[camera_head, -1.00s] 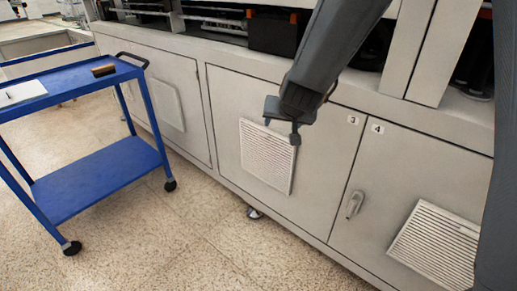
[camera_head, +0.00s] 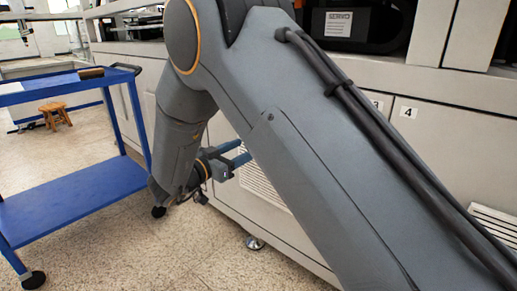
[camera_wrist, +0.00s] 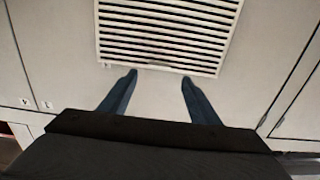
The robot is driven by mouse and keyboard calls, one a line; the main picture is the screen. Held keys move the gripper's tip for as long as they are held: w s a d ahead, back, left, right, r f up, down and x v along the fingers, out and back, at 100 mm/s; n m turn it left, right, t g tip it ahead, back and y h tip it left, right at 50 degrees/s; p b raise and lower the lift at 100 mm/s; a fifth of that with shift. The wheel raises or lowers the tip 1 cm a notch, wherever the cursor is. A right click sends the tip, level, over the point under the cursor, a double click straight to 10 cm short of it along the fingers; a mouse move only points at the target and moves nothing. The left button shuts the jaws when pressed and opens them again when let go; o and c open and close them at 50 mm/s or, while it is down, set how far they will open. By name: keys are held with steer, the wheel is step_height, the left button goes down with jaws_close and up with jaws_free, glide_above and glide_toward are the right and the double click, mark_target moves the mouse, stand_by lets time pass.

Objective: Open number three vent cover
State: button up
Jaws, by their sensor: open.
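The number three vent cover (camera_head: 262,188) is a pale slatted panel low on the cabinet door with the "3" label, mostly behind my arm. In the wrist view the vent cover (camera_wrist: 165,32) fills the top middle and looks flat against the door. My gripper (camera_head: 246,150) is open and empty, its two blue fingers pointing at the door. In the wrist view my gripper (camera_wrist: 160,76) has its fingertips apart, close to the cover's near edge. I cannot tell whether they touch it.
A blue trolley (camera_head: 75,197) stands on the left, with a brown block (camera_head: 91,73) on top. The number four vent cover (camera_head: 494,222) is partly visible at right. A wooden stool (camera_head: 55,115) stands behind the trolley. The speckled floor between trolley and cabinet is open.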

steer(key=b+x, duration=0.2)
steer(key=x, duration=0.5)
steer(key=shift+w+d, duration=0.2)
steer(key=shift+c, duration=0.2)
jaws_close()
